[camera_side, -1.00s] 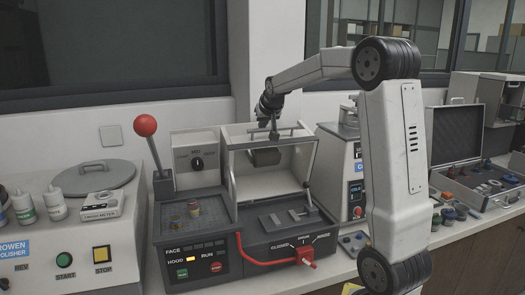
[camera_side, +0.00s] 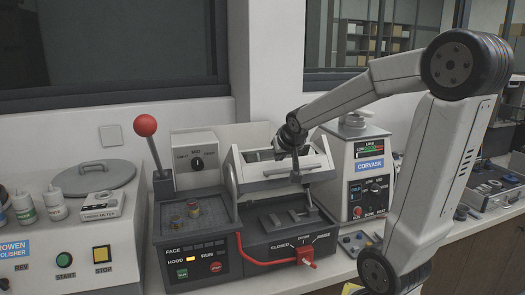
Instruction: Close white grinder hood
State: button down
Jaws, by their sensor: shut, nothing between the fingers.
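The white grinder hood (camera_side: 262,186) is part-way down, tilted over the dark grinder bed (camera_side: 262,222). A gap stays between its front edge and the bed. My gripper (camera_side: 296,177) is shut and empty, pointing down at the front of the hood, right of its middle. It looks to be at or against the hood's handle bar; I cannot tell if it touches. The fingertips are small and dark, hard to make out.
A lever with a red ball knob (camera_side: 145,125) stands left of the hood. A red switch handle (camera_side: 306,252) with a red cable is at the front right. The white Corvask unit (camera_side: 362,170) stands close on the right.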

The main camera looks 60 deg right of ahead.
aim_at(279, 183)
jog(key=s+a+f, duration=0.3)
jog(key=f, duration=0.1)
jog(key=shift+s+a+f, duration=0.3)
jog(key=shift+f, duration=0.1)
dwell(0.6)
jog(key=shift+w+d+r, duration=0.3)
jog(key=shift+w+r, duration=0.05)
jog(key=shift+r, duration=0.15)
jog(key=w+d+r, duration=0.6)
jog(key=shift+r, duration=0.2)
jog(key=w+d+r, duration=0.1)
jog(key=w+d, duration=0.1)
jog(key=w+d+r, duration=0.1)
jog(key=w+d, duration=0.2)
jog(key=w+d+r, duration=0.1)
jog(key=w+d, duration=0.2)
jog(key=w+d+g+y, duration=0.1)
jog(key=w+d, duration=0.4)
jog(key=shift+w+d+r, duration=0.15)
jog(key=shift+d+r, duration=0.05)
jog(key=shift+r, duration=0.25)
dwell(0.4)
